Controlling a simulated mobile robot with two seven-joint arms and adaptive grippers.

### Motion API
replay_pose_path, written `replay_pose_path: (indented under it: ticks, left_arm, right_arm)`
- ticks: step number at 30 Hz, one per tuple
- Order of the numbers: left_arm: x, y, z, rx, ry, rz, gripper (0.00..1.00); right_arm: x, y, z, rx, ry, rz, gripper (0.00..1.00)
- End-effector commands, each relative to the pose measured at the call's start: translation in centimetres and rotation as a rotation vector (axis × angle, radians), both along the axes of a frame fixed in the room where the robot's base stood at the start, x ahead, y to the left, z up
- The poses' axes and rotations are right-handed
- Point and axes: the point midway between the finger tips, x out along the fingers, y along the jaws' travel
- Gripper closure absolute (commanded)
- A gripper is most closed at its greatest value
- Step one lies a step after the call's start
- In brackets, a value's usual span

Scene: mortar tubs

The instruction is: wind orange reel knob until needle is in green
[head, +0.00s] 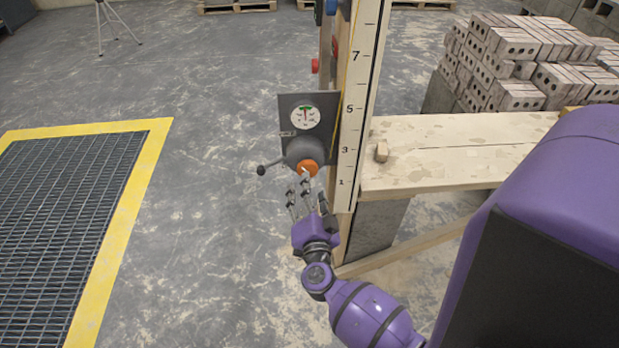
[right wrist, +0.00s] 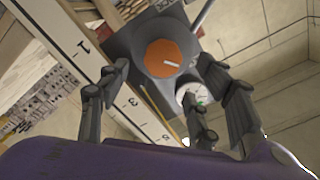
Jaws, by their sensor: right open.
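The orange reel knob (head: 307,168) sits on the front of a grey reel housing (head: 300,150) on a dark plate beside the numbered board. A round white gauge (head: 306,117) with a green part and a red needle is above it; the needle points about straight up, and I cannot tell if it is in the green. My purple right gripper (head: 307,190) is open just below and in front of the knob, apart from it. In the right wrist view the knob (right wrist: 163,58) with its white mark shows beyond the spread fingers (right wrist: 165,105). My left gripper is not in view.
The numbered board (head: 357,110) stands right of the reel. A lever with a black ball (head: 261,170) sticks out left of it. Floor at left is clear around a yellow-edged grate (head: 150,150).

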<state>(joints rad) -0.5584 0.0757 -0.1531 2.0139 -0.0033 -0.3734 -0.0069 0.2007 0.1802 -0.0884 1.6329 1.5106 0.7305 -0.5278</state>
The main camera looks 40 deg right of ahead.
Motion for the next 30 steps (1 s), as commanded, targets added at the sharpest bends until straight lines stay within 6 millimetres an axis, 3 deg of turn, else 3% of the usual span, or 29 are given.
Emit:
replay_pose_path:
  ticks: [3,9,30]
  left_arm:
    - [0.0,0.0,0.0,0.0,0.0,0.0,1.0]
    - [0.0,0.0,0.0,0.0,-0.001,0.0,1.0]
    - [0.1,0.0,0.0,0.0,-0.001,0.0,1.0]
  right_arm:
    - [-2.1,1.2,-0.1,0.001,0.002,-0.002,0.41]
    - [-4.1,2.5,0.0,0.0,0.001,-0.001,0.41]
    - [-4.4,2.7,0.0,0.0,-0.001,-0.001,0.41]
